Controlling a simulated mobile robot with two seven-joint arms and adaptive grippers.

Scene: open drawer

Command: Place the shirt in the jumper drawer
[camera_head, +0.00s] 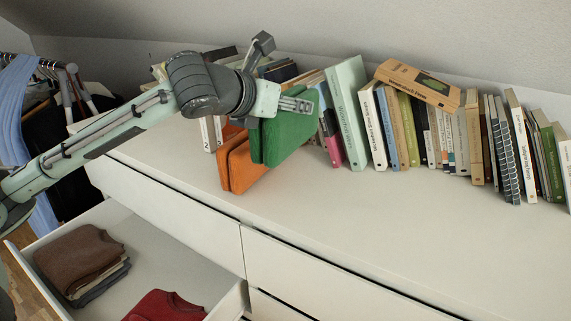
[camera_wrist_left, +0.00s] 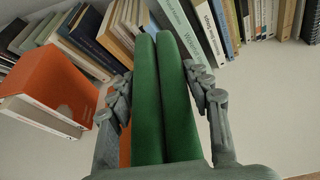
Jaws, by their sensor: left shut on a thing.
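My left gripper (camera_head: 297,104) is shut on a green folded shirt (camera_head: 285,135) and holds it on edge over the dresser top. In the left wrist view the two folded halves of the green shirt (camera_wrist_left: 162,100) stand between the fingers. The open drawer (camera_head: 170,249) at lower left holds a brown folded jumper (camera_head: 78,257) on a small stack and a red jumper (camera_head: 165,306). My right gripper is not in view.
A row of books (camera_head: 440,135) stands along the back of the white dresser top (camera_head: 400,225). An orange-covered book (camera_wrist_left: 55,85) is left of the gripper in the left wrist view. Hanging clothes (camera_head: 18,90) are at far left. The dresser top's front right is clear.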

